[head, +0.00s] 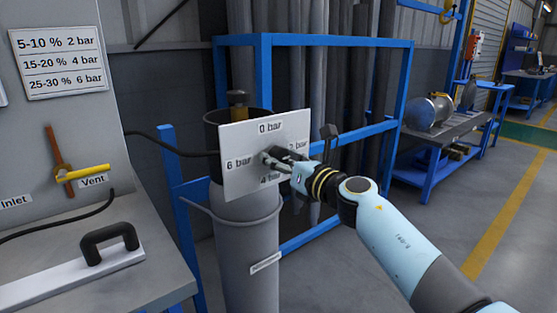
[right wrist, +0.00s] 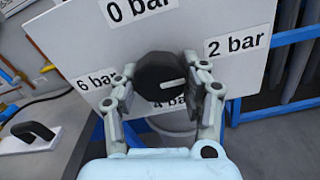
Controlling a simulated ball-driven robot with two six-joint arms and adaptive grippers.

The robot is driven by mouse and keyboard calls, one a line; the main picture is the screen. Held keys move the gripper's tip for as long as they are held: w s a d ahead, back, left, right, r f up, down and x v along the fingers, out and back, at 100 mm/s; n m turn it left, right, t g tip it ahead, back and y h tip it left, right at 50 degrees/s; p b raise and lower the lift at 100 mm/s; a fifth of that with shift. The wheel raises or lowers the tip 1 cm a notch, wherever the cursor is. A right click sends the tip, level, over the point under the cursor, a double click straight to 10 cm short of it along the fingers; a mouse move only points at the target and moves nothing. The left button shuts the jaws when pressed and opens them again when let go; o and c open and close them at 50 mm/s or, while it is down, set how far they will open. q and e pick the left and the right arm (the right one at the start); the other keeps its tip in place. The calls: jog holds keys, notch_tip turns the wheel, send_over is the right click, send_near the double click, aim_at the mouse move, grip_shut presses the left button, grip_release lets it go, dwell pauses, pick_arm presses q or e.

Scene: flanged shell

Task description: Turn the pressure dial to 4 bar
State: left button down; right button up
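The pressure dial (right wrist: 160,76) is a round black knob in the middle of a white plate (head: 236,137). Its white mark points right, roughly toward the 2 bar label (right wrist: 235,45) and a little below it. The 4 bar label (right wrist: 168,103) is under the dial, partly covered. My right gripper (right wrist: 160,68) has one finger on each side of the dial, with the fingertips against its edges. In the head view the right gripper (head: 275,160) reaches the plate from the right and hides part of the dial. My left gripper is not in view.
The plate is in front of a grey cylinder (head: 250,235) beside a blue frame (head: 340,41). On the left are a panel with a percent-to-bar chart (head: 63,62), a yellow vent handle (head: 85,173) and a bench (head: 150,277) with a black handle (head: 108,238).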

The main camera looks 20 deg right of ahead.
jog(key=c, duration=0.6)
jog(key=shift+r+m+p, duration=0.15)
jog(key=shift+m+p, duration=0.8)
jog(key=shift+m, duration=0.35)
jog(key=m+p, duration=0.2)
jog(key=m, duration=0.2)
jog(key=shift+a+r+m+p, duration=0.1)
jog(key=shift+m+p, duration=0.2)
jog(key=shift+p, duration=0.05)
jog(key=m+p, duration=0.3)
jog(key=m, duration=0.2)
jog(key=shift+s, duration=0.1)
jog(key=m+p, duration=0.2)
jog(key=m, duration=0.3)
jog(key=shift+p, duration=0.3)
jog(key=shift+m, duration=0.4)
